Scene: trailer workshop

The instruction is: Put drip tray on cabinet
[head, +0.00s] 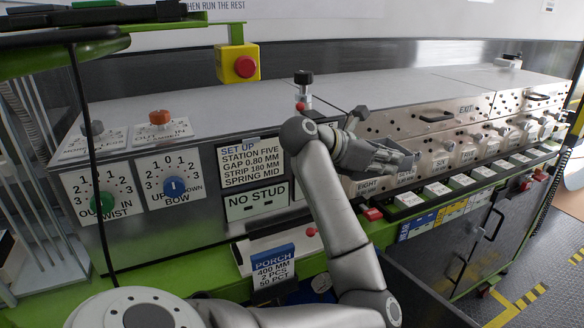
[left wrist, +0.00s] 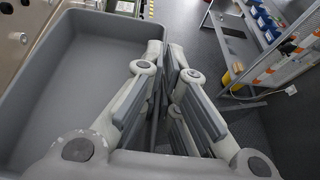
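The drip tray (left wrist: 50,85) is a deep grey open tray with a rounded rim, empty where it shows, on the left of the left wrist view. A dark grey walled part that looks like it shows at the bottom of the head view (head: 425,290), partly behind my arm. My left gripper (head: 412,158) points right, in front of the beige panel. A dark-doored cabinet (head: 465,255) stands under the bench at right. My right gripper is not in view.
A long grey-topped machine (head: 400,88) with knobs and labels runs along the wall. A green-edged ledge (head: 385,232) runs below it. Striped floor (head: 535,295) is open at lower right. A shelf with blue bins (left wrist: 265,25) stands across the aisle.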

